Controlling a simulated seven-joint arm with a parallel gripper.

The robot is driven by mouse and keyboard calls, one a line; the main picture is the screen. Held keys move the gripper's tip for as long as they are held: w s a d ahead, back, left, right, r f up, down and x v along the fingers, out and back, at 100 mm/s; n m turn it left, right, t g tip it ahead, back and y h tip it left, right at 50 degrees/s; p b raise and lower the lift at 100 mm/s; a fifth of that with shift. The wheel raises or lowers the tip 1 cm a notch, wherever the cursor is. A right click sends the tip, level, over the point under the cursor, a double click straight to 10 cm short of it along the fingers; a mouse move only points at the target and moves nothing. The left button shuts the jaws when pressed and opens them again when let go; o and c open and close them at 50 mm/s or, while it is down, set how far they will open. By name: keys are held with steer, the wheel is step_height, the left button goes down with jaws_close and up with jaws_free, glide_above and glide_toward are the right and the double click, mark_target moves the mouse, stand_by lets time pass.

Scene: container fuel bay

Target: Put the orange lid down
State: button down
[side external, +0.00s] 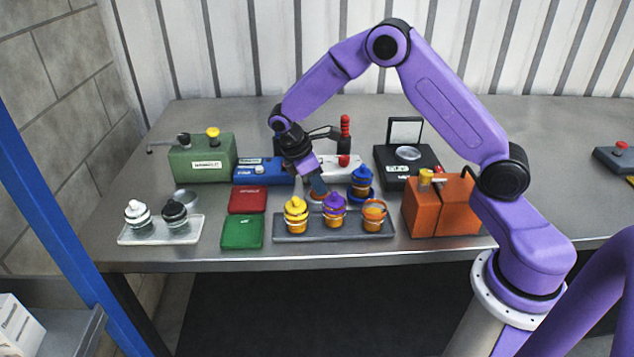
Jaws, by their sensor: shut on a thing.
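My gripper (319,188) points down and is shut on the orange lid (316,196), just above the back edge of the grey rack. Only a small part of the lid shows under the fingers. I cannot tell whether it touches anything below. In the rack (283,238) stand a yellow-topped jar (296,212), a purple-topped jar (334,209) and, at the right, an orange jar (374,215) that appears open. The lid is behind and between the yellow and purple tops. A blue-topped jar (361,182) stands behind the rack, to the right of my gripper.
Red (247,200) and green (242,232) pads lie left of the rack. A clear tray (160,238) holds white and black-topped items. Green (203,163), blue (263,171) and black (406,167) devices line the back.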

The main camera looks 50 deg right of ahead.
steer(key=shift+f, duration=0.1)
steer(key=c, duration=1.1)
jaws_free()
steer(key=v, duration=1.2)
steer(key=s+a+r+t+y, duration=0.1)
steer(key=s+a+r, duration=0.15)
steer(key=s, duration=0.55)
steer(key=s+a+r+t+y, duration=0.1)
steer(key=s+a, duration=0.3)
steer(key=s, duration=0.3)
steer(key=s+d, duration=0.1)
steer(key=s, duration=0.5)
steer(key=s+d+f+y, duration=0.1)
steer(key=s, duration=0.5)
steer(key=s+d+f+y, duration=0.1)
steer(key=s+d, duration=0.1)
steer(key=s, duration=0.4)
steer(key=shift+s+n, duration=0.25)
steer(key=shift+n, duration=0.05)
